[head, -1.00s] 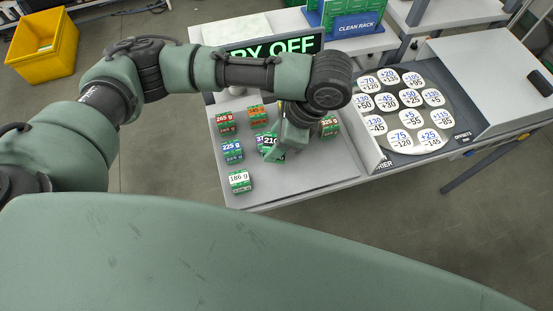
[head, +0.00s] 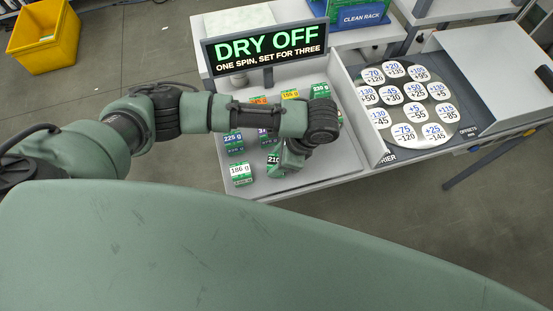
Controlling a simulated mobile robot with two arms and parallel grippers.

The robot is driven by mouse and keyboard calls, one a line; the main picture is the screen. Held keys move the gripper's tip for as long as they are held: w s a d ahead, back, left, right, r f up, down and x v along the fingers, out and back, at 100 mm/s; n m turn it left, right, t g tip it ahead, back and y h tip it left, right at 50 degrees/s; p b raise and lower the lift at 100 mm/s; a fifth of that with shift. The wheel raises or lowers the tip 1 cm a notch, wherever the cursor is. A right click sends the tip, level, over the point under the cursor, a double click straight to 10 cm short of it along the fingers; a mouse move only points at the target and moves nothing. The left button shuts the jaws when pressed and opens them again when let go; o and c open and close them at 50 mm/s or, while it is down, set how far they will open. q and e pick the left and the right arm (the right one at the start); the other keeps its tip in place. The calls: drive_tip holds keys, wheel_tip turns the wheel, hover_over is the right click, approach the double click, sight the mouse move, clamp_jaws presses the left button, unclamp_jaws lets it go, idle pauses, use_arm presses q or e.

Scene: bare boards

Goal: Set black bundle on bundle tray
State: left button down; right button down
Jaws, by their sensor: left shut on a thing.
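The black bundle (head: 273,160) is a small green block with a black label reading 210. My left gripper (head: 281,167) is shut on it, coming down from the wrist above. The bundle is over the front part of a grey tray (head: 310,177) that holds several labelled bundles. I cannot tell whether its underside touches the tray. The fingertips are partly hidden by the wrist and the bundle. My right gripper is not in view.
The white-labelled 186 g bundle (head: 240,173) stands to the left and the blue-labelled 225 g bundle (head: 233,143) behind it. My forearm hides part of the back rows. The DRY OFF sign (head: 266,46) stands behind; a disc of offset labels (head: 409,101) lies right.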

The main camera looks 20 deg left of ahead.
use_arm(q)
drive_tip(key=c, duration=0.8)
unclamp_jaws()
drive_tip(key=shift+f, duration=0.1)
drive_tip(key=shift+c, duration=0.2)
drive_tip(key=v, duration=1.2)
